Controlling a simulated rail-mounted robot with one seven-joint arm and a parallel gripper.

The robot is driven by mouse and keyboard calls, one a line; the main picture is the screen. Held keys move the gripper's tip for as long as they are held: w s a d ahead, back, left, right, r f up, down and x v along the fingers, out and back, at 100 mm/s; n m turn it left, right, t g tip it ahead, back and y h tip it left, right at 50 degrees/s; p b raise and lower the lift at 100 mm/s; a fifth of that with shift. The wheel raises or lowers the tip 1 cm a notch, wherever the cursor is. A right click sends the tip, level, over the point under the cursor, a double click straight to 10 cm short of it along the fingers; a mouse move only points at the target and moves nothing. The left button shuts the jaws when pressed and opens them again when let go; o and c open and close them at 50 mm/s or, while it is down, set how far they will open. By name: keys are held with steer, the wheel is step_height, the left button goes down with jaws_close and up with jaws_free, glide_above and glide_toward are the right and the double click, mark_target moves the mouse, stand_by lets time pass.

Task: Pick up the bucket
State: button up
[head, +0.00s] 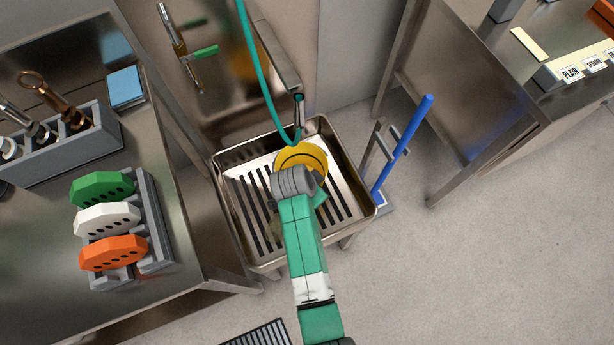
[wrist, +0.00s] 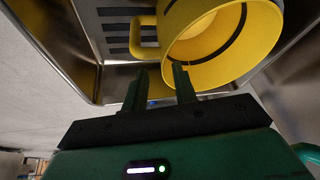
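The yellow bucket (head: 301,154) stands in the slatted metal sink (head: 362,200) in the head view, partly covered by my arm. In the wrist view the bucket (wrist: 225,40) fills the upper right, with its round rim toward the camera and a loop handle (wrist: 147,50) on its left side. In the head view my arm hides the fingers.
A teal hose (head: 252,60) hangs into the sink's back. A blue-handled tool (head: 405,140) leans at its right. The left counter (head: 40,265) holds a rack with green, white and orange discs. Another metal table (head: 490,110) stands right. The floor (head: 480,270) at lower right is clear.

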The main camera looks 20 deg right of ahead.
steer(key=shift+b+x, duration=0.3)
steer(key=shift+x, duration=0.45)
steer(key=b+x, duration=0.1)
steer(key=x, duration=0.2)
steer(key=b+x, duration=0.2)
steer(key=x, duration=0.1)
steer(key=shift+w+r+b, duration=0.1)
steer(key=shift+w+b, duration=0.15)
steer(key=shift+b, duration=0.05)
jaws_close()
